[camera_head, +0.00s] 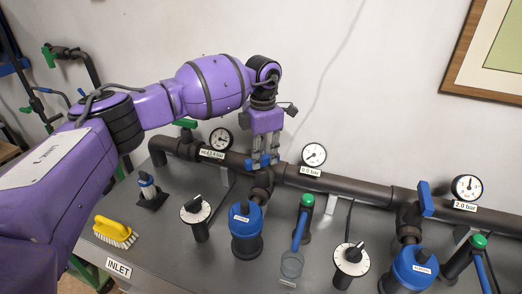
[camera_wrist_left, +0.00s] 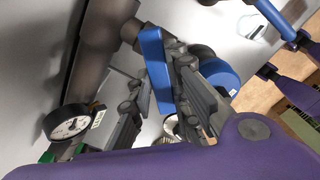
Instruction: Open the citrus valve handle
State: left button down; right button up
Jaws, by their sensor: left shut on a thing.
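A blue valve handle (camera_head: 263,161) sits on the branch leaving the dark main pipe, above the left blue-topped filter (camera_head: 246,218). My left gripper (camera_head: 264,166) reaches it from above and is shut on it. In the left wrist view this handle (camera_wrist_left: 156,70) is a long blue bar between the two grey fingers (camera_wrist_left: 158,100). It looks roughly in line with the main pipe there. Another blue valve handle (camera_head: 425,198) stands on the right branch, free of any gripper. The filter labels are too small to read, so I cannot tell which is citrus.
Gauges (camera_head: 314,155) stand along the main pipe (camera_head: 340,187). A green handle (camera_head: 186,124) is at its left end. Dials (camera_head: 195,209) and green-capped, blue-handled taps (camera_head: 306,201) stand in front. A yellow brush (camera_head: 114,232) lies at the bench's left front.

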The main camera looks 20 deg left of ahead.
pick_arm(q)
jog(key=n, duration=0.1)
jog(key=n+p, duration=0.1)
jog(key=n, duration=0.1)
jog(key=shift+r, duration=0.3)
jog(key=n+p, duration=0.2)
jog(key=n, duration=0.1)
jog(key=shift+f+n+p, duration=0.25)
jog(key=shift+n+p, duration=0.35)
jog(key=shift+n, duration=1)
pick_arm(e)
jog(key=shift+w+a+r, duration=0.2)
jog(key=shift+r, duration=0.5)
jog(key=shift+w+a+r, duration=0.15)
jog(key=shift+w+r, duration=0.1)
jog(key=shift+r, duration=0.45)
jog(key=shift+w+a+r, duration=0.2)
jog(key=shift+r, duration=0.5)
pick_arm(q)
jog(key=shift+f, duration=0.1)
pick_arm(e)
jog(key=shift+w+a+r, duration=0.1)
jog(key=shift+w+a, duration=0.05)
jog(key=shift+w, duration=0.1)
pick_arm(q)
jog(key=c, duration=1.6)
grip_release()
jog(key=shift+c, duration=0.2)
pick_arm(e)
jog(key=shift+w, duration=0.2)
